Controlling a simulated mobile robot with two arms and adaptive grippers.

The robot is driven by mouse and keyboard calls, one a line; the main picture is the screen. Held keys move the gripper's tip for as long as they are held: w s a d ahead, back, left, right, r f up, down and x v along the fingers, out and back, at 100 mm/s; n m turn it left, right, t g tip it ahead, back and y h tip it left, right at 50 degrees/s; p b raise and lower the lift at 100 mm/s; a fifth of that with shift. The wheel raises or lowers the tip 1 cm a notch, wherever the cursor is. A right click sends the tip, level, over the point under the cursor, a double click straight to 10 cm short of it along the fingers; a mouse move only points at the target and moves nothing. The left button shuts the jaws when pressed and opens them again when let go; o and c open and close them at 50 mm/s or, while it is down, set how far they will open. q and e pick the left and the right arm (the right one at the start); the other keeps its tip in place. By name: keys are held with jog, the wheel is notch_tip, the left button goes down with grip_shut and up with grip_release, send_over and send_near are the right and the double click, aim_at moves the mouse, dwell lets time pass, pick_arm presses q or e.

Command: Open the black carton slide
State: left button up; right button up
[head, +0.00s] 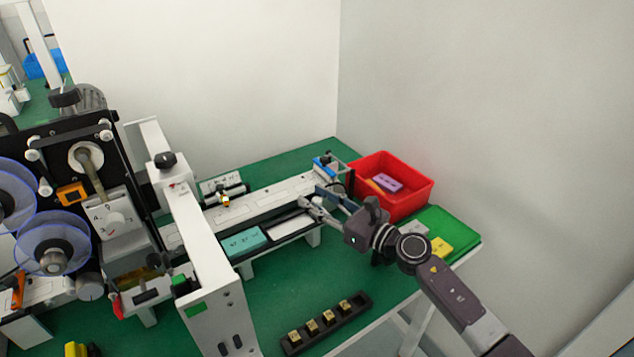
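A long black-edged channel (265,229) runs along the front of the white conveyor; it appears to be the carton slide, though I cannot tell for sure. A teal carton (243,240) lies at its left part and a white flat piece (290,227) lies to the right. My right gripper (312,197) reaches in from the right over the conveyor's right end. Its two fingers are apart and point left, with nothing seen between them. Whether a finger touches the slide cannot be told. My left gripper is not in view.
A red bin (412,204) with a purple carton stands behind my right gripper. A green tray (453,226) with a yellow carton is at the right. A black holder (327,324) with several brass pieces lies in front. The coder machine (95,170) fills the left.

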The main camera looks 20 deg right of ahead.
jog(key=shift+r, duration=4.15)
